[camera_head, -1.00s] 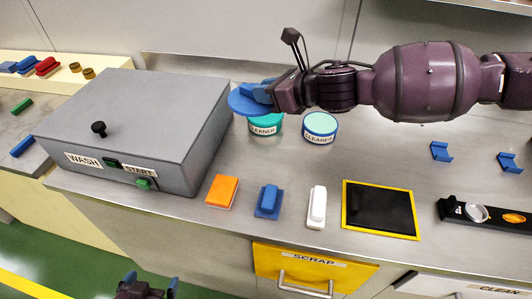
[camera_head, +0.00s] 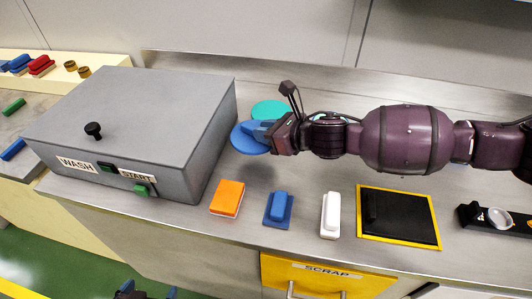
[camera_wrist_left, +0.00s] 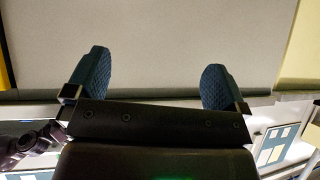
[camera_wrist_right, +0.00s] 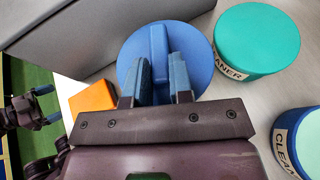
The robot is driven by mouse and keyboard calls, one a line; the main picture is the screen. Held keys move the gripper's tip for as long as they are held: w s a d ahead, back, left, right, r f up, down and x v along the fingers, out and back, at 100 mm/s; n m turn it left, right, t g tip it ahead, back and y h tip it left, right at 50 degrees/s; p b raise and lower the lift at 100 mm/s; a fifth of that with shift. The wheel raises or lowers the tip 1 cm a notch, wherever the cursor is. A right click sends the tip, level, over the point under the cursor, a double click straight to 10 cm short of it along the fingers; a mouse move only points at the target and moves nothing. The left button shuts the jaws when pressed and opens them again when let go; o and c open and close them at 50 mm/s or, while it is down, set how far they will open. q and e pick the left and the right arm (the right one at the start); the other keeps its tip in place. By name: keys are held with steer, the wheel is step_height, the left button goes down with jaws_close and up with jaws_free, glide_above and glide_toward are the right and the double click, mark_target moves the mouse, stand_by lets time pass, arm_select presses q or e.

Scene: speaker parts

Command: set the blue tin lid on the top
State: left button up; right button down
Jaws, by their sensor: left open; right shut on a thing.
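My right gripper (camera_head: 262,133) is shut on the upright grip bar of the round blue tin lid (camera_head: 243,140). In the right wrist view the lid (camera_wrist_right: 195,50) lies flat under the fingers (camera_wrist_right: 157,78), beside the teal tin (camera_wrist_right: 257,40). The head view also shows the teal tin's top (camera_head: 272,109) behind the lid. A blue-rimmed cleaner tin with a mint top (camera_wrist_right: 310,140) is at the right edge of the right wrist view; my right arm mostly hides it in the head view. My left gripper (camera_wrist_left: 157,78) is open and empty, low before the counter front.
The grey wash box (camera_head: 130,125) stands close left of the lid. An orange block (camera_head: 227,199), a blue block (camera_head: 279,208), a white block (camera_head: 331,214) and a yellow-framed black pad (camera_head: 398,216) line the counter front. Bare counter lies between the lid and these blocks.

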step_height(320, 180, down, 3)
steer(key=shift+r, duration=0.1)
steer(key=shift+f+b, duration=0.3)
step_height(320, 180, down, 4)
steer(key=shift+f+b, duration=0.15)
steer(key=shift+b, duration=0.4)
steer(key=c, duration=1)
jaws_free()
